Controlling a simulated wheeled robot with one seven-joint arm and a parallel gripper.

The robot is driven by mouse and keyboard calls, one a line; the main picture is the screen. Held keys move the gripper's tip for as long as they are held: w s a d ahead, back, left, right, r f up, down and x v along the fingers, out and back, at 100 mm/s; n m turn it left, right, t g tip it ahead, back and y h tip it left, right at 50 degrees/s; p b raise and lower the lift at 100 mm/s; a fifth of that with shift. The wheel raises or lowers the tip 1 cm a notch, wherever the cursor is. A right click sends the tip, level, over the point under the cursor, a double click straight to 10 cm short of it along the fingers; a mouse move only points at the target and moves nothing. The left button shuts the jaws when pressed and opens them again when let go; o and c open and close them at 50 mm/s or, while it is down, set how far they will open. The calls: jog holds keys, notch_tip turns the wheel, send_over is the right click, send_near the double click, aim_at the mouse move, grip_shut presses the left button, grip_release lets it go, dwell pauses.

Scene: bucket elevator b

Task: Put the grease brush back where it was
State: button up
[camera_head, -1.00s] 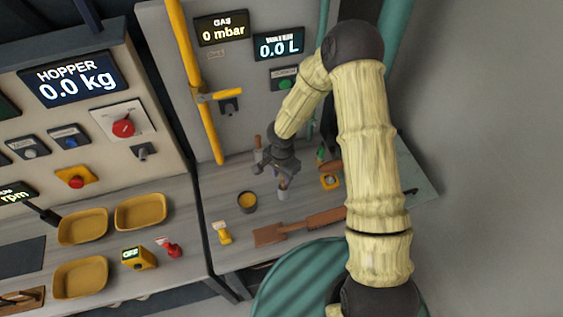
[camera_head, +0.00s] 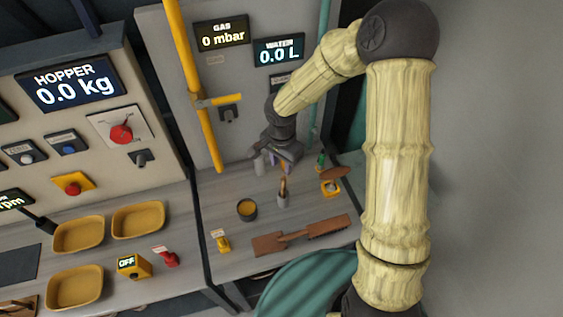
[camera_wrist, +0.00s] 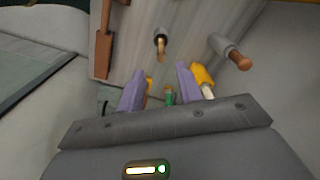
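A small brush with a wooden handle (camera_head: 283,184), which I take for the grease brush, stands in a small grey cup (camera_head: 283,200) on the right-hand bench. The brush also shows beyond my fingertips in the wrist view (camera_wrist: 161,52). My gripper (camera_head: 275,165) is above and behind the cup. In the wrist view its two purple fingers (camera_wrist: 160,88) are apart, with no held object visible between them. The brush's lower end is hidden in the cup.
A wooden paddle-like tool (camera_head: 300,234) lies in front of the cup. Yellow trays (camera_head: 79,234) occupy the left bench.

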dwell(0.4)
jog(key=s+d+r+n+t, duration=0.2)
jog(key=s+d+r+n, duration=0.6)
jog(key=s+d+r, duration=0.3)
jog(key=d+r, duration=0.1)
jog(key=d, duration=0.2)
jog(key=shift+s+d+t, duration=0.15)
jog(key=shift+s+t, duration=0.15)
jog(key=shift+s, duration=0.1)
jog(key=shift+w+f, duration=0.1)
jog(key=s+b+x, duration=0.1)
jog(key=b+x, duration=0.6)
jog(key=b, duration=0.1)
jog(key=shift+s+f, duration=0.35)
jog(key=shift+f, duration=0.25)
